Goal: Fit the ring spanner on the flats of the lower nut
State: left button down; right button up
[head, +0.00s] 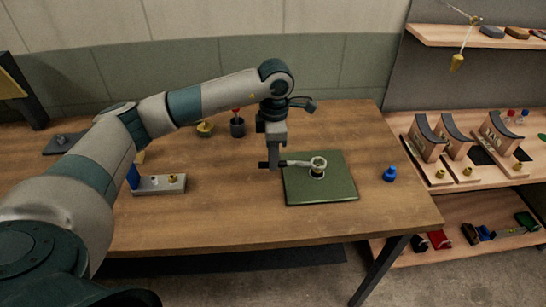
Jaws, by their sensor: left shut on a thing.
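My left gripper (272,164) is shut on the handle of the ring spanner (300,163), above the left edge of a green mat (335,188) on the table. The spanner lies roughly level and points right. Its ring end (318,161) is over or around a small dark and brass-coloured fitting (317,173) on the mat. I cannot tell whether the ring is seated on the nut's flats or only above them. The lower nut is too small to make out clearly. My right gripper is not in view.
A blue object (389,173) stands right of the mat. A metal block with brass parts (160,184) lies left. A dark cup (237,127) and a yellow item (205,129) stand behind. Shelves with curved-top wooden stands (428,139) are at right. The table front is clear.

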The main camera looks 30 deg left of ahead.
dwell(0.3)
pick_arm(q)
jog(key=shift+b, duration=0.3)
jog(key=shift+a+f, duration=0.1)
dwell(0.4)
jog(key=shift+s+a+f+b, duration=0.1)
jog(key=shift+s+a+b, duration=0.05)
jog(key=shift+b, duration=0.3)
